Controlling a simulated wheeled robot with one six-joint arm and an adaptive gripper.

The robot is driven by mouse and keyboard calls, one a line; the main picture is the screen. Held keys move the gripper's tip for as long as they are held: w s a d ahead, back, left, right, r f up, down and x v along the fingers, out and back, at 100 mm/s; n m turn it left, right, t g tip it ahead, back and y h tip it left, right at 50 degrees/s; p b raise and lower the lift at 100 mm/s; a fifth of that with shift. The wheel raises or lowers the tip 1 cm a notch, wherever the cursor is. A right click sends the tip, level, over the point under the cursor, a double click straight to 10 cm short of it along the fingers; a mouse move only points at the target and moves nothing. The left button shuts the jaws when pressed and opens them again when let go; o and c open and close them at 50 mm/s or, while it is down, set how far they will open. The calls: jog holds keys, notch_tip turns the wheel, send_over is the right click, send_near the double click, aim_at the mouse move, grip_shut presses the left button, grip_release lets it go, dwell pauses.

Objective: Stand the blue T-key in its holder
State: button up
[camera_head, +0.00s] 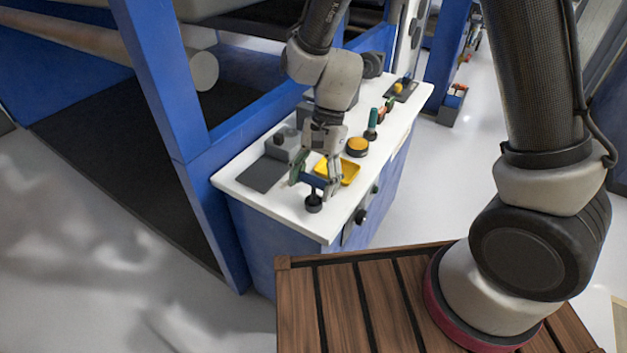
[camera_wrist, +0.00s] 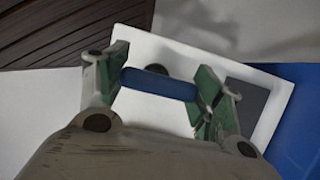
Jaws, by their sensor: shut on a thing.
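My gripper (camera_head: 315,181) is over the near end of the white counter top, fingers pointing down. It is shut on the blue T-key (camera_head: 313,180); the blue crossbar lies level between the two green finger pads. In the wrist view the blue crossbar (camera_wrist: 158,83) spans from one pad to the other. A small round black holder (camera_head: 313,204) stands on the counter directly below the bar. In the wrist view its dark top (camera_wrist: 156,69) shows partly behind the bar. I cannot tell whether the key's stem is inside the holder or just above it.
A yellow tray (camera_head: 351,172) lies right beside the gripper. An orange button (camera_head: 357,145), a green-handled tool (camera_head: 372,122) and a grey block (camera_head: 282,146) stand farther back. A dark grey mat (camera_head: 262,175) lies at left. The counter's front edge is close to the holder.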

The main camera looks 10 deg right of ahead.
jog(key=shift+f, duration=0.1)
jog(key=o, duration=1.4)
jog(key=shift+o, duration=0.3)
jog(key=shift+o, duration=0.8)
jog(key=shift+r, duration=3.5)
